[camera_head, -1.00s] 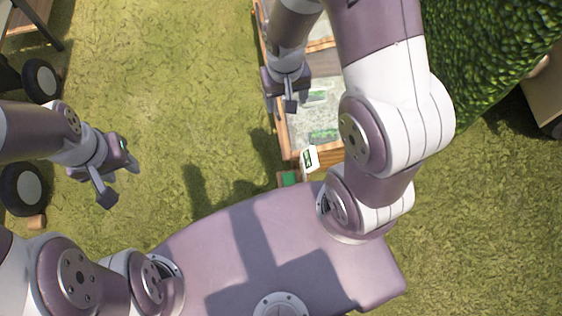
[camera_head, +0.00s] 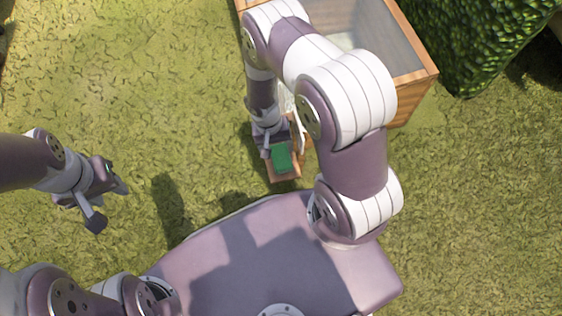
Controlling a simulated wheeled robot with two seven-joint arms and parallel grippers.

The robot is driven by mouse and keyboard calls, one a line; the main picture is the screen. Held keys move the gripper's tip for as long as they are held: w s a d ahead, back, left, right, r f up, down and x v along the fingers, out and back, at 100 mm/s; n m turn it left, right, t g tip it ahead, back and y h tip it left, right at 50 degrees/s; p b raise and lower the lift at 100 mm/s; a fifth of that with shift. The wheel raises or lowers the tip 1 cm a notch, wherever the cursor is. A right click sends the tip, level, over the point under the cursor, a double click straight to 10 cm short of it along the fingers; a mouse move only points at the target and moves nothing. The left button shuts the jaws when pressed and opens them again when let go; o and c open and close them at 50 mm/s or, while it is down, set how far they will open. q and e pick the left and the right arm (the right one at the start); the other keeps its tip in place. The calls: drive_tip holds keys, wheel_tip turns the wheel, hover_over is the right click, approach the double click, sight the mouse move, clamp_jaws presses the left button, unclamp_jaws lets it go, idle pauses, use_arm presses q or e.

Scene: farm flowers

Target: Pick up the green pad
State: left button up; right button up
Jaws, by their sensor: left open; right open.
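The green pad (camera_head: 281,158) lies on a small wooden ledge (camera_head: 286,179) at the near left corner of a wooden planter. My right gripper (camera_head: 268,150) is open, just above and at the left edge of the pad. Whether a finger touches the pad, I cannot tell. My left gripper (camera_head: 106,204) is open and empty over the grass at the left, well away from the pad.
The wooden planter box (camera_head: 412,80) stands behind my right arm, which hides much of it. A white sign (camera_head: 299,132), partly hidden, stands beside the ledge. A green hedge (camera_head: 485,45) is at the upper right. Open grass lies at left and right.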

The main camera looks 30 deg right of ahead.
sight(280, 156)
drive_tip(key=f+b, duration=0.1)
drive_tip(key=f, duration=0.1)
drive_tip(key=f+b, duration=0.3)
drive_tip(key=f, duration=0.1)
drive_tip(key=shift+s+d, duration=0.3)
drive_tip(key=shift+d, duration=0.1)
drive_tip(key=shift+r, duration=0.25)
drive_tip(key=c, duration=0.7)
